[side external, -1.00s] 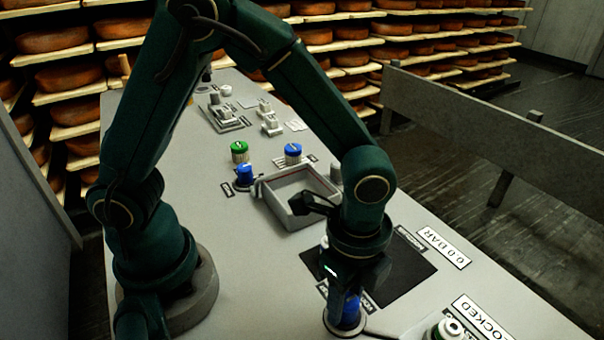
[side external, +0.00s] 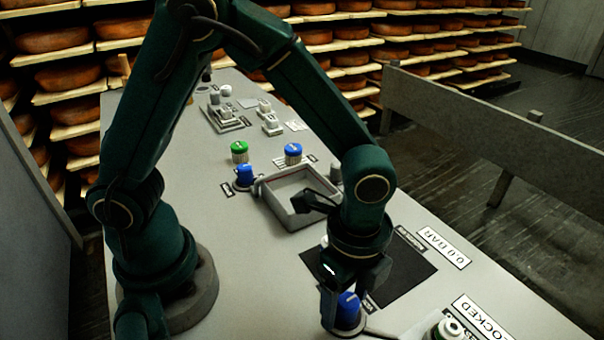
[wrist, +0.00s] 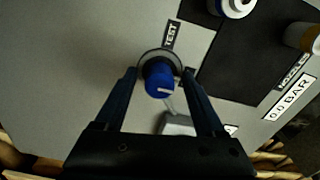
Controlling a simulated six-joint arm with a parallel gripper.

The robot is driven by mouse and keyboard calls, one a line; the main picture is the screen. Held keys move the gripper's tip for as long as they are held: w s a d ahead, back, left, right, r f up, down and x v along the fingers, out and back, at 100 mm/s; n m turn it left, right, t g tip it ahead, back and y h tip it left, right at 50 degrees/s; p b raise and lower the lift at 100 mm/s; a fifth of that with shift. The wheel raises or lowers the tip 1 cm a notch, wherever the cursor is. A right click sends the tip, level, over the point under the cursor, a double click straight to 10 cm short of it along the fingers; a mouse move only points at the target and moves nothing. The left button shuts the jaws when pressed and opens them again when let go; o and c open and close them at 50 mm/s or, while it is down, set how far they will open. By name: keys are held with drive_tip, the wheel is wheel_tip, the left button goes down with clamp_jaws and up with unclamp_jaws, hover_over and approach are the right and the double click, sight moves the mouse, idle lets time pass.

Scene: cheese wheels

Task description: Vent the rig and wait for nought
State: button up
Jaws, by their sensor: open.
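A blue knob (side external: 348,312) with a pale pointer mark stands on the near part of the grey panel. The wrist view shows the knob (wrist: 159,79) in a round collar, beside a label (wrist: 171,35) that seems to read VENT. My gripper (side external: 346,295) is open at the knob, and in the wrist view its fingers (wrist: 160,78) stand apart on either side of it with gaps. A readout (side external: 444,248) shows 0.0 BAR, and it also reads 0.0 BAR in the wrist view (wrist: 290,97).
A sign (side external: 482,319) reads LOCKED, near a white-topped fitting (side external: 449,329). A dark mat (side external: 400,275) lies beside the knob. A grey open tray (side external: 268,205), a green knob (side external: 239,151) and two more blue knobs (side external: 293,153) stand farther back. Cheese shelves line the back.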

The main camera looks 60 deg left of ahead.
sight(347, 298)
drive_tip(key=shift+r, duration=2.6)
drive_tip(key=w+a+r+n+t, duration=0.1)
drive_tip(key=a+r+n+t, duration=0.35)
drive_tip(key=a+r, duration=0.35)
drive_tip(key=s+a+r+n+t, duration=0.1)
drive_tip(key=s+a+n, duration=0.3)
drive_tip(key=n, duration=0.7)
drive_tip(key=shift+s+a, duration=0.35)
drive_tip(key=shift+s, duration=0.75)
